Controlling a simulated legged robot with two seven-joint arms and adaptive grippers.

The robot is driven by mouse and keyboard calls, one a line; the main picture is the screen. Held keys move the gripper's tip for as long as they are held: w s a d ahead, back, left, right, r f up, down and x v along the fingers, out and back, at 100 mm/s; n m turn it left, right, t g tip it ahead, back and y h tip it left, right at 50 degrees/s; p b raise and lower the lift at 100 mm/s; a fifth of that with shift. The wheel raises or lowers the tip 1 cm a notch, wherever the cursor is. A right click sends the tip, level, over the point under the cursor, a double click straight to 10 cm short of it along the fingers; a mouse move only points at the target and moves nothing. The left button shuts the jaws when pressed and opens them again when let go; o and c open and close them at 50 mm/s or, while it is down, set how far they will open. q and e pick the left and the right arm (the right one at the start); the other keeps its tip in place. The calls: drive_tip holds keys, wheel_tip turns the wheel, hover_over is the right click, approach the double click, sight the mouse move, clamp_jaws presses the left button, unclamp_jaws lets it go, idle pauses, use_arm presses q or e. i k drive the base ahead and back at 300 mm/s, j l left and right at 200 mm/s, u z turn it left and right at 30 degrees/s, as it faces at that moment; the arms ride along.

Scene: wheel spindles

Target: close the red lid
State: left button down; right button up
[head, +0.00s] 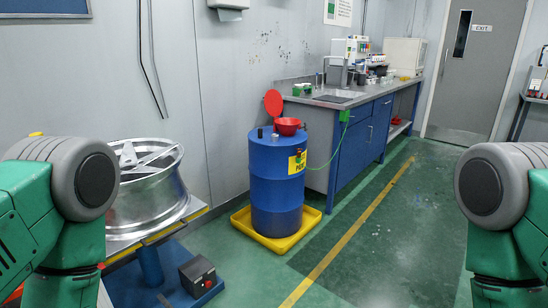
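The red lid (274,102) stands upright, open, above a red funnel (287,126) on top of a blue drum (276,186). The lid is at the funnel's back left side. The drum stands in a yellow tray (262,238) on the floor and carries a yellow label. Green and grey links of my left and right arms show at the lower left and lower right edges. Neither gripper is in view.
A metal wheel rim (146,190) lies on a stand at the left, between my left arm and the drum. A blue workbench with a sink (340,97) runs along the wall behind the drum. The green floor (372,245) to the right of the drum is clear. A grey door (478,70) is at the back.

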sight(273, 100)
drive_tip(key=i+z, duration=0.2)
drive_tip(key=i, duration=0.7)
drive_tip(key=i+z, duration=0.15)
drive_tip(key=i, duration=0.75)
